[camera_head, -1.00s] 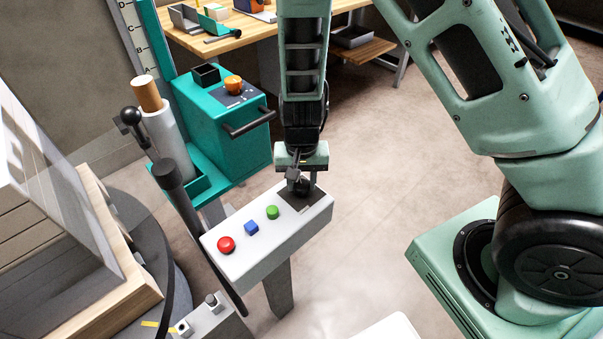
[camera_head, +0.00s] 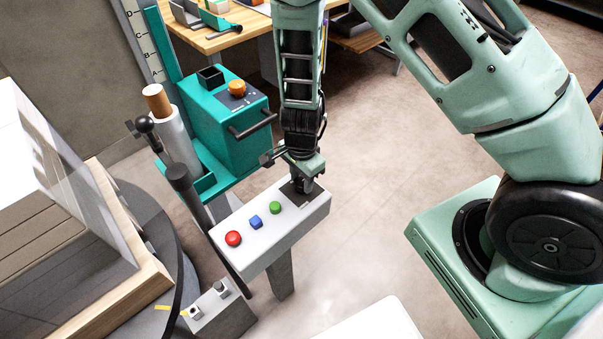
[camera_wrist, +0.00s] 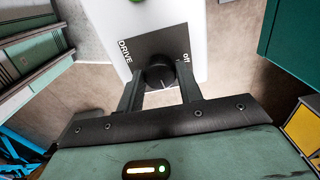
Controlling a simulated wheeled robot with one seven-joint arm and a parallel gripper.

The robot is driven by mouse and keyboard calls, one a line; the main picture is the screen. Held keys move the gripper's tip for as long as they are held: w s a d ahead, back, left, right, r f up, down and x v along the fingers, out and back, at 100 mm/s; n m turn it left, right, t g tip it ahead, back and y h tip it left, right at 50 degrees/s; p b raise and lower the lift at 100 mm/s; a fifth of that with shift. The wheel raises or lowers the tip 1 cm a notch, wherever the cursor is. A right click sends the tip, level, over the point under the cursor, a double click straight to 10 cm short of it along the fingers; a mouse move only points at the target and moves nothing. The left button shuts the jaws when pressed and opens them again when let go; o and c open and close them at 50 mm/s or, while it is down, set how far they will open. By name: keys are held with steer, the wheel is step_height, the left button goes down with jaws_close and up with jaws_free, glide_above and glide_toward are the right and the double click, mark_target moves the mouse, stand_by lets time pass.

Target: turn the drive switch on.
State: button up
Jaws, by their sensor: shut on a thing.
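The drive switch is a round black knob (camera_wrist: 160,72) on a dark plate (camera_wrist: 150,45) marked "DRIVE" and "off". The plate sits at the right end of the white control box (camera_head: 270,240). My gripper (camera_head: 306,184) is over that end, pointing down. In the wrist view my gripper (camera_wrist: 160,90) has one finger on each side of the knob and is shut on it. The "off" word is at the upper right of the knob. I cannot tell clearly which way the knob points.
Red (camera_head: 233,238), blue (camera_head: 256,222) and green (camera_head: 275,207) buttons line the box beside my gripper. A teal machine (camera_head: 228,130) with an orange knob (camera_head: 237,88) stands behind. A turntable (camera_head: 160,225) with a load is at left.

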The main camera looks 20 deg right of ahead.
mark_target(302, 182)
steer(key=shift+m+p, duration=0.3)
steer(key=shift+m, duration=0.4)
steer(key=o, duration=1)
steer(key=shift+r, duration=0.1)
step_height(302, 182, up, 17)
steer(key=p, duration=0.4)
steer(key=shift+r, duration=0.15)
